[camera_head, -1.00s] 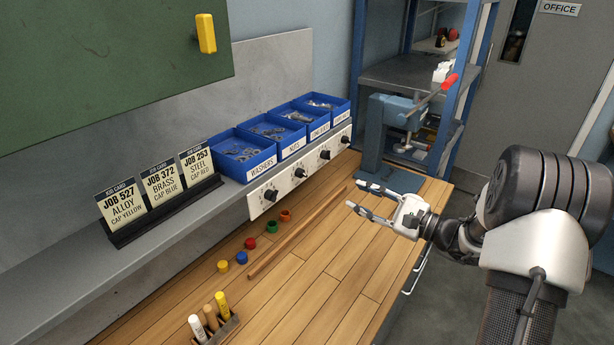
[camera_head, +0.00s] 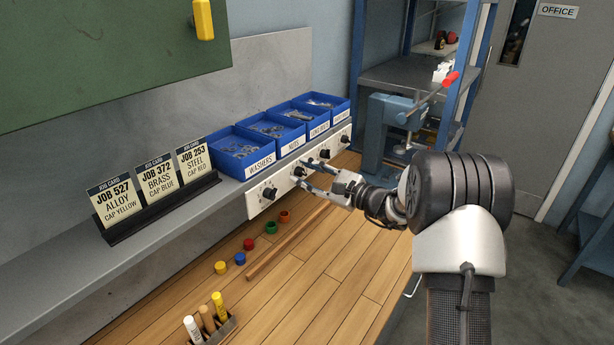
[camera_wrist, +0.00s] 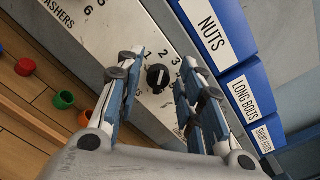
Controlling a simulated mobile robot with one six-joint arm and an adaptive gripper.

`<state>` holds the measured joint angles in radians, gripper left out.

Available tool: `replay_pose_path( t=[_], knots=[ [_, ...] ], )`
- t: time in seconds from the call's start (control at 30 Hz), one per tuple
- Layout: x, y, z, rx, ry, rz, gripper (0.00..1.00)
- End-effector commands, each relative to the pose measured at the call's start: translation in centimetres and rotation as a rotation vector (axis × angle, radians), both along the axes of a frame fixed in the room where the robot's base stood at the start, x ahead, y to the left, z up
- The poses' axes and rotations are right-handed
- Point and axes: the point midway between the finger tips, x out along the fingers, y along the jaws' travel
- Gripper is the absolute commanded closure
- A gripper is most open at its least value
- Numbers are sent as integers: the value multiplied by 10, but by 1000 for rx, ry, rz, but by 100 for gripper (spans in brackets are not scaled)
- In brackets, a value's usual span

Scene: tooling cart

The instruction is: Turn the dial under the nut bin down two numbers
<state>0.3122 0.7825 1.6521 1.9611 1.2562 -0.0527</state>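The nut bin (camera_head: 259,128) is a blue tray labelled NUTS on the shelf, and its label (camera_wrist: 213,30) shows in the wrist view. The dial (camera_wrist: 157,77) under it is a round black knob on a white panel with printed numbers; its exact setting is too small to tell. My gripper (camera_wrist: 155,72) is open, its fingers on either side of the dial, with a gap to each in the wrist view. In the head view my gripper (camera_head: 302,172) is at the panel and partly hides this dial.
The washers dial (camera_head: 269,194) is to the left and another dial (camera_head: 324,153) to the right on the panel (camera_head: 257,205). Coloured caps (camera_head: 249,244) and a wooden strip (camera_head: 275,252) lie on the bench below. Job cards (camera_head: 152,185) stand on the shelf at left.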

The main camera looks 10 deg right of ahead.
Motion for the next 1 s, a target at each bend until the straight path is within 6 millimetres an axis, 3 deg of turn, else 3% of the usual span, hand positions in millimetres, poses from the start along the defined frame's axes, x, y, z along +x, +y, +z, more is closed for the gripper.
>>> replay_pose_path(
  t=[0.27, 0.77, 1.0],
  knots=[
    [1, 1, 0, -1, -1, 0, 66],
    [1, 1, 0, 0, -1, 1, 99],
    [0, 1, 0, -9, -10, 1, 100]
  ],
)
